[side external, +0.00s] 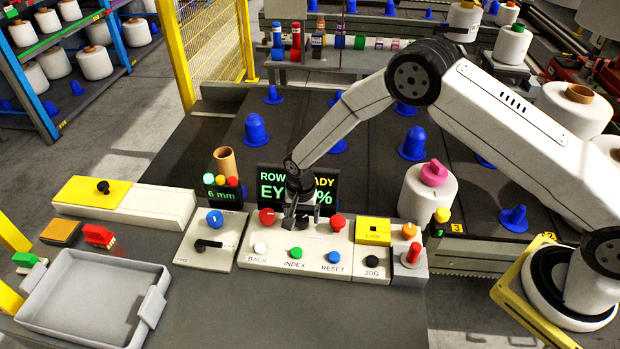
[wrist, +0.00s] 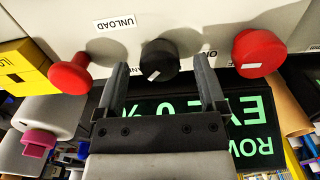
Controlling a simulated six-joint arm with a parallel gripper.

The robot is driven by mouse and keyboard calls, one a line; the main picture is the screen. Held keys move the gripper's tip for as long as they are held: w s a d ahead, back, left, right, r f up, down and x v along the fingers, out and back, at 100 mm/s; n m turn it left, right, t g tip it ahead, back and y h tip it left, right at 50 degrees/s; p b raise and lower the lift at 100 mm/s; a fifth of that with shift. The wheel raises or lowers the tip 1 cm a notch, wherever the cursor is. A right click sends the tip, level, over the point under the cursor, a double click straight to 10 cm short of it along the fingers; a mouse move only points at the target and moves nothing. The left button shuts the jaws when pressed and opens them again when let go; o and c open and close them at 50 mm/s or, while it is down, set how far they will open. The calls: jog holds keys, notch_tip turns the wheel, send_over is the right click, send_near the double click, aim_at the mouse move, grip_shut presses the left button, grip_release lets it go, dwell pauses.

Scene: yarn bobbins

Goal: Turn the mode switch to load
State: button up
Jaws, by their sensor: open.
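The mode switch (wrist: 160,58) is a round black knob with a white pointer mark, which lies toward its lower left in the wrist view. In the side view my gripper (side external: 296,221) is low over the control panel (side external: 315,260) and hides the switch.
A red mushroom button (wrist: 258,52) and a red knob (wrist: 70,75) flank the switch closely. BACK (side external: 260,248), INDEX (side external: 295,252) and RESET (side external: 333,257) buttons sit in front. The display (side external: 270,178) stands behind. A grey tray (side external: 60,318) is at the left.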

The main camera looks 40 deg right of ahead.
jog(key=shift+f, duration=0.3)
jog(key=shift+c, duration=0.2)
grip_shut()
jog(key=shift+n, duration=0.5)
jog(key=n, duration=0.3)
jog(key=shift+n, duration=2.5)
